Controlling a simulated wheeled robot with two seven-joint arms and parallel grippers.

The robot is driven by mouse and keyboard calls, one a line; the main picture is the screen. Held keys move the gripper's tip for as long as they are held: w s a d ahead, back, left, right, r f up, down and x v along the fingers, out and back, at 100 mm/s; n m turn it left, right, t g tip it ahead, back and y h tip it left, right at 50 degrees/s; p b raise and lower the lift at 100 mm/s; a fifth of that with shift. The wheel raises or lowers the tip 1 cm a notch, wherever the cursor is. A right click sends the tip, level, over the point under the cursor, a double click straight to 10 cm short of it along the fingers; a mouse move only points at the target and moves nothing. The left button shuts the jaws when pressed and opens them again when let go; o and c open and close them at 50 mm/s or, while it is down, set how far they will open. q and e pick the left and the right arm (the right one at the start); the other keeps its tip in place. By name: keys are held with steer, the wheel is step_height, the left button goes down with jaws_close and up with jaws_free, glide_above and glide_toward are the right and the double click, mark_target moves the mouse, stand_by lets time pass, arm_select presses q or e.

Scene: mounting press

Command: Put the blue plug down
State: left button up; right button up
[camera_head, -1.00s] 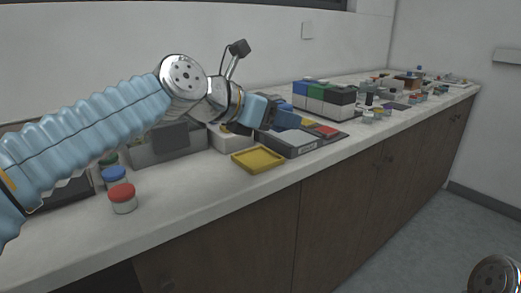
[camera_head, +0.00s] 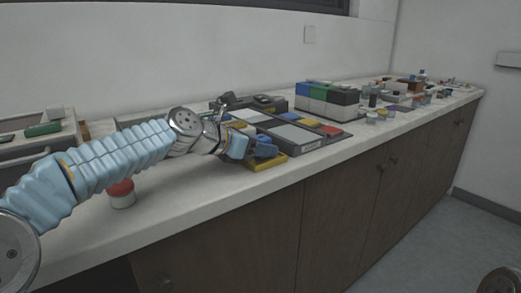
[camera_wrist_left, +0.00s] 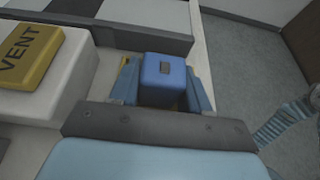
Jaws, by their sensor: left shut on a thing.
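My left gripper (camera_head: 264,149) is low over the yellow tray (camera_head: 276,165) at the counter's front edge. It is shut on the blue plug (camera_wrist_left: 163,80), which sits between the two blue fingers in the left wrist view. In the head view the fingers and wrist largely hide the plug and part of the tray. Slivers of yellow show beside and below the plug in the wrist view. I cannot tell whether the plug touches the tray. My right gripper is not in view.
A yellow VENT button (camera_wrist_left: 27,57) on a white block is left of the plug in the wrist view. A grey panel (camera_head: 295,135) lies beyond the tray. A red-lidded jar (camera_head: 122,198) stands below my left arm. Blue, green and black-topped boxes (camera_head: 327,98) stand farther right.

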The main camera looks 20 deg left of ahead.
arm_select(q)
steer(key=o, duration=0.8)
steer(key=b+v, duration=0.2)
steer(key=v, duration=1)
